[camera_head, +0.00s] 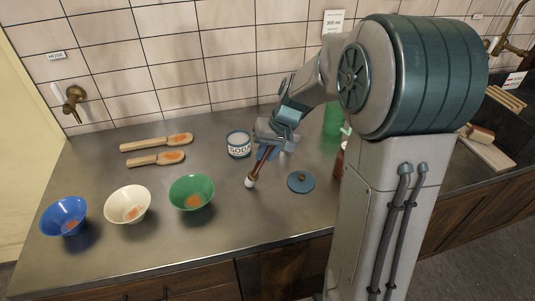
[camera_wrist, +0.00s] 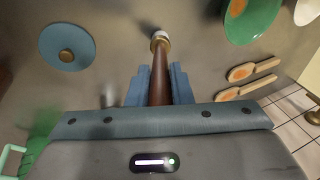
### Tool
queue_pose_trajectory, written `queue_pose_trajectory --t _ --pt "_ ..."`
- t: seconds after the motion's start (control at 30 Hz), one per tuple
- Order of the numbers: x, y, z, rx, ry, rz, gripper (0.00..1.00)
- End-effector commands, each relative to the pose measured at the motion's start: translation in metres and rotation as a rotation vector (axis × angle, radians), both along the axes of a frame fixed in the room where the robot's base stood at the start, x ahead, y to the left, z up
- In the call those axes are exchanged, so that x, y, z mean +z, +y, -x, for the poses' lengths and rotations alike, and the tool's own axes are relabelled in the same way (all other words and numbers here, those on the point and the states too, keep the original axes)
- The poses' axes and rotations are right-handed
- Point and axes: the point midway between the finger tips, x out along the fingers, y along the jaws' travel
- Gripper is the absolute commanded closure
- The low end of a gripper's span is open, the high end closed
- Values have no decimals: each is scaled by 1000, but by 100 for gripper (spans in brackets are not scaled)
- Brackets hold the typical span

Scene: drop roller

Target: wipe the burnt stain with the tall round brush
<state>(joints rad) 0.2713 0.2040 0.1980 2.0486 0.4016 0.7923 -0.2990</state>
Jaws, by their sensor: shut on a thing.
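My gripper (camera_head: 268,140) is shut on the brown handle of the tall round brush (camera_head: 260,165), above the grey metal counter. The brush slants down, with its small white round head at the lower end, near the counter; I cannot tell whether it touches. In the wrist view the handle (camera_wrist: 160,83) runs out from between the blue fingers to the white head. A vague dark patch shows on the counter beyond the head in the wrist view; I cannot tell whether it is the burnt stain or a shadow.
A SODA tin (camera_head: 239,144) stands just left of my gripper. A blue knobbed lid (camera_head: 301,182) lies right of the brush. Blue (camera_head: 64,216), cream (camera_head: 127,204) and green (camera_head: 191,191) bowls and two wooden scoops (camera_head: 156,159) stand left. A green vessel (camera_head: 333,120) is partly hidden behind my arm.

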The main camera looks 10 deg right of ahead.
Motion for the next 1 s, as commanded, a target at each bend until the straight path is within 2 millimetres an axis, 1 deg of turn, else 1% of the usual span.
queue_pose_trajectory --t 0.1,0.17,0.63,0.8,1.0 --pt "26 0 0 0 -5 1 100" --pt "28 0 1 0 0 0 100" --pt "71 2 1 4 0 1 100" --pt "80 2 1 5 -1 1 100" --pt "80 2 1 5 0 1 100"
